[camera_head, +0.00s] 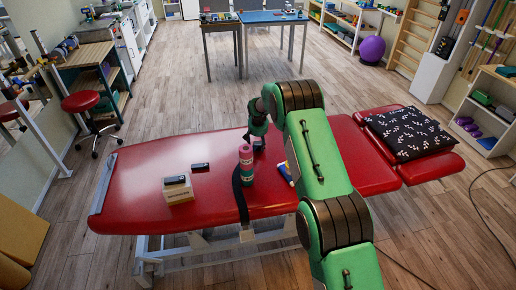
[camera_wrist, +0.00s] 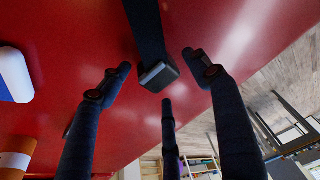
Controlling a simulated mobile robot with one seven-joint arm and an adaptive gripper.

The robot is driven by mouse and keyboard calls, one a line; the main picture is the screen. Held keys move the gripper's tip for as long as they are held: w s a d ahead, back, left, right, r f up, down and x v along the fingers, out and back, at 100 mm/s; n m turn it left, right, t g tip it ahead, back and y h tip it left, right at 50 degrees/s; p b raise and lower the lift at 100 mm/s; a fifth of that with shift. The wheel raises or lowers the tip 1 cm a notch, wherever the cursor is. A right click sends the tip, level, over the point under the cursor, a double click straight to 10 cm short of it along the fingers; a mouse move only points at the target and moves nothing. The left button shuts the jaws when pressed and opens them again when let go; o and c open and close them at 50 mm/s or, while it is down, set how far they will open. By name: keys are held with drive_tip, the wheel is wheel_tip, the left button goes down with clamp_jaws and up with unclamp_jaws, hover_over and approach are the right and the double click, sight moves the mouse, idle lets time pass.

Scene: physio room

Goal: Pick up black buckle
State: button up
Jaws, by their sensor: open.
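The black buckle (camera_wrist: 158,76) is at the end of a black strap (camera_wrist: 147,28) on the red treatment table (camera_wrist: 225,20) in the wrist view. My gripper (camera_wrist: 160,80) is open, its dark fingers spread around the buckle with nothing held. The fingertips look close to the buckle; I cannot tell whether any touches it. In the head view my gripper (camera_head: 258,143) is low over the table, just behind and right of a pink and green roll (camera_head: 246,160). The strap (camera_head: 240,197) hangs over the table's near edge there. The buckle is not clearly visible in the head view.
A box (camera_head: 180,194) with a black item on top and another small black item (camera_head: 200,167) lie left of the roll. A patterned pillow (camera_head: 410,134) is at the right end. The table's left end is clear.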

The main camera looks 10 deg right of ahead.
sight(258, 143)
idle(0.5)
drive_tip(key=c, duration=1.2)
drive_tip(key=shift+r, duration=0.1)
drive_tip(key=shift+c, duration=0.2)
drive_tip(key=shift+r+p, duration=1.25)
drive_tip(key=shift+r, duration=3.7)
drive_tip(key=shift+c, duration=0.2)
